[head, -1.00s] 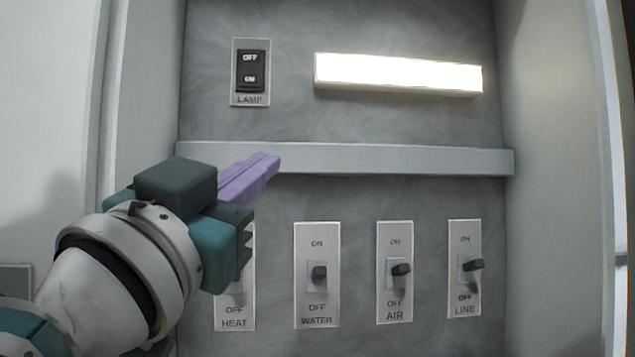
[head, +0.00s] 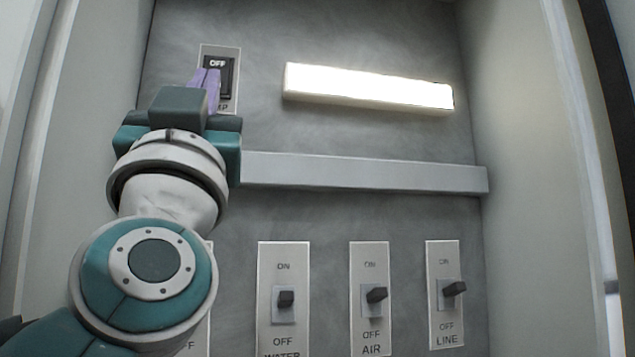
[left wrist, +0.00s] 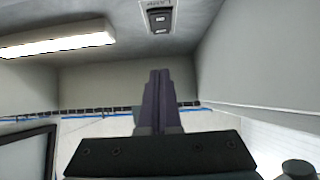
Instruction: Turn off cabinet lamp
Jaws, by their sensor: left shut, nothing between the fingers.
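The lamp switch (head: 219,75) is a black rocker on a grey plate at the upper left of the cabinet's back wall. Its OFF end is at the top; my left gripper hides most of its lower half in the head view. The lamp (head: 368,88) is a long white bar, brightly lit. My left gripper (head: 208,75) has purple fingers, shut and empty, pointing up in front of the switch. In the left wrist view the shut fingers (left wrist: 158,75) lie below the switch (left wrist: 160,19) in the picture. I cannot tell whether they touch it.
A grey ledge (head: 365,174) crosses the back wall below the lamp. Under it are the WATER switch (head: 286,299), AIR switch (head: 376,295) and LINE switch (head: 453,289). Cabinet side walls (head: 530,170) stand at both sides. The space before the lamp is clear.

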